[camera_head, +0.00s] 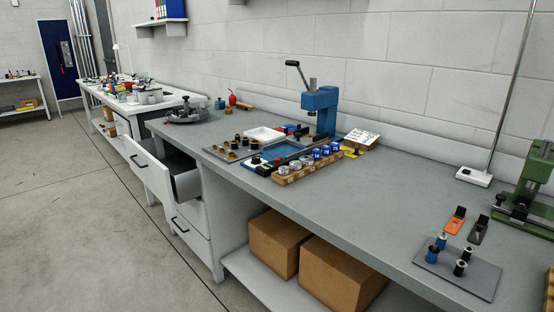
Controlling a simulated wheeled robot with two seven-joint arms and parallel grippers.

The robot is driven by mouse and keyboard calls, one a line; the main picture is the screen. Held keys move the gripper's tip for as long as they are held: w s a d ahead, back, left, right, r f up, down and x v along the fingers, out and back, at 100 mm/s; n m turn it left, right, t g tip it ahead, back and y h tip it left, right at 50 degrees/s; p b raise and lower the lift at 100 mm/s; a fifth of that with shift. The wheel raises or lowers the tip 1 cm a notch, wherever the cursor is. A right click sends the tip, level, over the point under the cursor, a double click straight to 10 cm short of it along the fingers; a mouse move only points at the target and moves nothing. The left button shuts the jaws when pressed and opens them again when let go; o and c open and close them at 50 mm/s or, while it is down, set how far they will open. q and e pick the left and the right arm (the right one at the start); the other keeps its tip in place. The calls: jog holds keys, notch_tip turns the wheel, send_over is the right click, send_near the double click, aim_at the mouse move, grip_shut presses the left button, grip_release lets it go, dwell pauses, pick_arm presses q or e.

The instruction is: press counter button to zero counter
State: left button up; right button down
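I cannot clearly make out a counter or its button; any such small device is too small to tell here. A blue lever press (320,108) stands on the long grey workbench (300,203), with its lever arm up at the left. A green machine (535,185) is at the right edge, cut off by the frame. Neither of my grippers shows in this view.
A wooden block (295,176) with several round parts lies before the press. A grey plate (457,272) carries several small cylinders near the front right. An orange piece (455,222) lies behind it. A drawer (160,172) stands open. Cardboard boxes (342,272) sit below.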

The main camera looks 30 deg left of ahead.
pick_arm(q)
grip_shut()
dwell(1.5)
